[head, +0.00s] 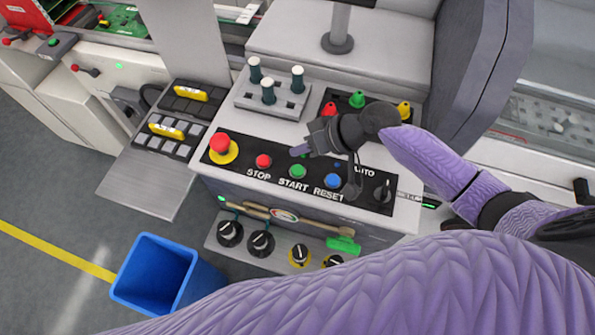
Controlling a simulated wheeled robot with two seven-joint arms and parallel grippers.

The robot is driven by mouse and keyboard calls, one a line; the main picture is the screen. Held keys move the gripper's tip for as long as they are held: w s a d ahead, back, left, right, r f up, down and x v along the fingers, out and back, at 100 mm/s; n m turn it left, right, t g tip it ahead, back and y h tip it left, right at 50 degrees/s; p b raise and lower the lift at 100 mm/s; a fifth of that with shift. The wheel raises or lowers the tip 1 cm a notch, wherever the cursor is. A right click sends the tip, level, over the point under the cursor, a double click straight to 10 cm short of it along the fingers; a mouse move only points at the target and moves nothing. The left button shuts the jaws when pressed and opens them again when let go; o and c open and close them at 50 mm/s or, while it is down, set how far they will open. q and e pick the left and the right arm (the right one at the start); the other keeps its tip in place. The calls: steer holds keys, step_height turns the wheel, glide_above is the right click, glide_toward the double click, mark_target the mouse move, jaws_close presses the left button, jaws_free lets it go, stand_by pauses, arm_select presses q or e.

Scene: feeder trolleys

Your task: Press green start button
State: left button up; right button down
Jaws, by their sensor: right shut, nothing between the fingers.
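The green start button (297,171) sits on the black control panel (374,202) above the label START. The red STOP button (263,161) is to its left and the blue RESET button (333,181) to its right. My right gripper (299,151) is shut and empty. Its fingertips appear just above the green button in the picture, with a small gap between them. I cannot tell its height over the panel. The green button is uncovered. My left gripper is not in view.
A red emergency knob (220,143) on a yellow base is at the panel's left end. A black rotary switch (384,191) is at its right. Behind stand a grey block with pegs (270,94) and small coloured nozzles (357,99). A blue bin (155,271) stands on the floor.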

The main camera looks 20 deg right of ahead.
mark_target(301, 171)
step_height(301, 171, down, 5)
steer(key=b, duration=0.3)
steer(key=shift+f+b, duration=0.1)
steer(key=shift+b, duration=0.25)
steer(key=shift+f, duration=0.1)
stand_by(0.4)
stand_by(0.9)
